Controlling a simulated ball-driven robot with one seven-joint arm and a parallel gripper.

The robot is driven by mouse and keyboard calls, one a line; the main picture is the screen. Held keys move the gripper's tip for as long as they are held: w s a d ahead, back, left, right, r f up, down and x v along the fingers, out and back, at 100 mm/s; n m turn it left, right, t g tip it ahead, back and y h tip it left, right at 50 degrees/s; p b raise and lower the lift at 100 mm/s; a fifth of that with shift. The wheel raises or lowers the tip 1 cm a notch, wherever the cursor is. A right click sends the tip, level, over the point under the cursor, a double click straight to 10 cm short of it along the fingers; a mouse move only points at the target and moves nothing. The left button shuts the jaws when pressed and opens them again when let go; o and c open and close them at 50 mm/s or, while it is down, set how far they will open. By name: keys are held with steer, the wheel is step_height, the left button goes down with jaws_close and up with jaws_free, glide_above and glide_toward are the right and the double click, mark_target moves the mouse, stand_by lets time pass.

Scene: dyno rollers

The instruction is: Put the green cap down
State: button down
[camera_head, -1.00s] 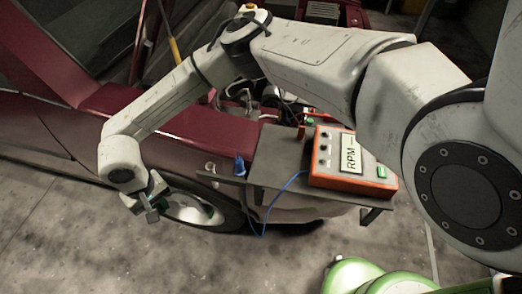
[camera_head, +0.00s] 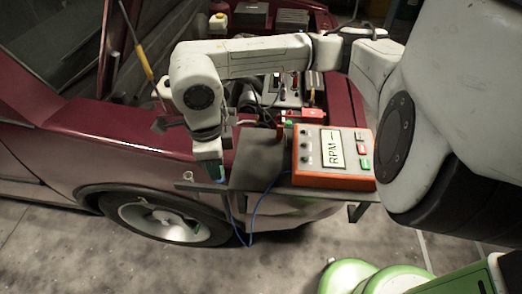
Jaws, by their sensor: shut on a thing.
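My gripper (camera_head: 208,172) points down at the left part of the grey shelf (camera_head: 257,160) beside the red car. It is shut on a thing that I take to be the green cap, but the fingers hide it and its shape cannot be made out. The fingertips are close to the shelf's left arm; I cannot tell whether they or the cap touch it. A blue clip (camera_head: 222,174) is just right of the fingertips, partly hidden. A small pale fitting (camera_head: 187,175) stands to their left.
The orange and grey RPM box (camera_head: 334,156) occupies the shelf's right side. A blue cable (camera_head: 252,215) hangs in a loop below the shelf. The car's wheel (camera_head: 165,222) is below left, and the open engine bay (camera_head: 290,90) is behind. Bare shelf shows left of the box.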

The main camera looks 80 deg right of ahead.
steer(key=s+d+r+m+b, duration=0.1)
steer(key=s+d+r+m, duration=0.1)
steer(key=s+m, duration=0.55)
steer(key=s+d+r+m+b, duration=0.1)
steer(key=s+d+r+m, duration=0.15)
steer(key=s+m, duration=0.45)
steer(key=p, duration=0.4)
glide_above(262, 149)
steer(key=shift+m, duration=0.45)
steer(key=f, duration=0.8)
steer(key=shift+a+f, duration=0.25)
steer(key=shift+f, duration=0.15)
steer(key=shift+w+d+f, duration=0.1)
steer(key=shift+d+f, duration=0.25)
steer(key=shift+f, duration=0.15)
step_height(262, 149, down, 3)
steer(key=shift+r+p, duration=0.15)
steer(key=shift+p, duration=0.7)
steer(key=shift+f, duration=0.25)
